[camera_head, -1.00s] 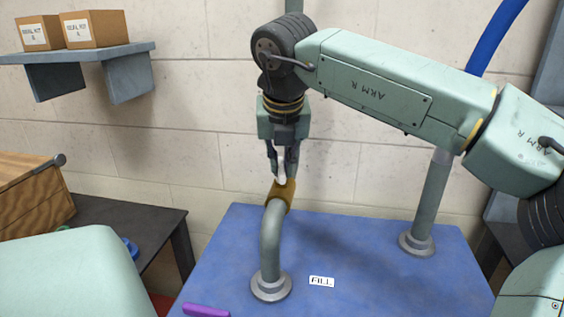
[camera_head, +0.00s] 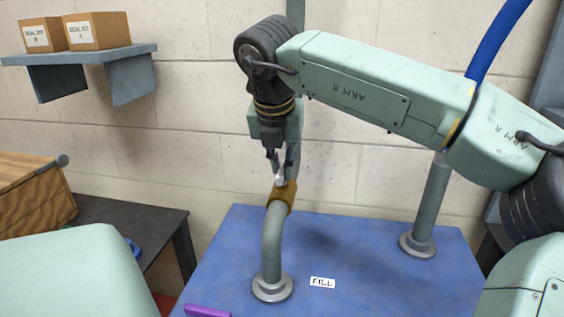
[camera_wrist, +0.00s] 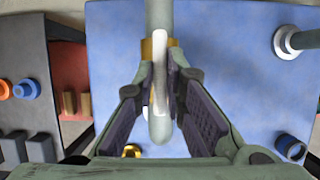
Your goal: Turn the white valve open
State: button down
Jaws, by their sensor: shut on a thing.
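The white valve handle (camera_wrist: 160,85) is a long white lever above a brass valve body (camera_wrist: 147,50) on a grey pipe. In the wrist view the lever lies between the two fingers of my gripper (camera_wrist: 163,100), which are closed on it. In the head view my gripper (camera_head: 282,168) reaches down from above onto the white handle (camera_head: 280,180), just over the brass body (camera_head: 284,194). The fingers hide part of the handle there.
The grey pipe (camera_head: 271,245) rises from a flange on the blue table (camera_head: 350,260). A FILL label (camera_head: 322,282) lies on the table to its right. A second upright pipe (camera_head: 430,210) stands at the right. A purple object (camera_head: 207,310) lies at the front edge.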

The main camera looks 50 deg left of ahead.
jog(key=c, duration=1.7)
grip_release()
jog(key=shift+o, duration=0.2)
jog(key=shift+r, duration=0.1)
jog(key=v, duration=1.2)
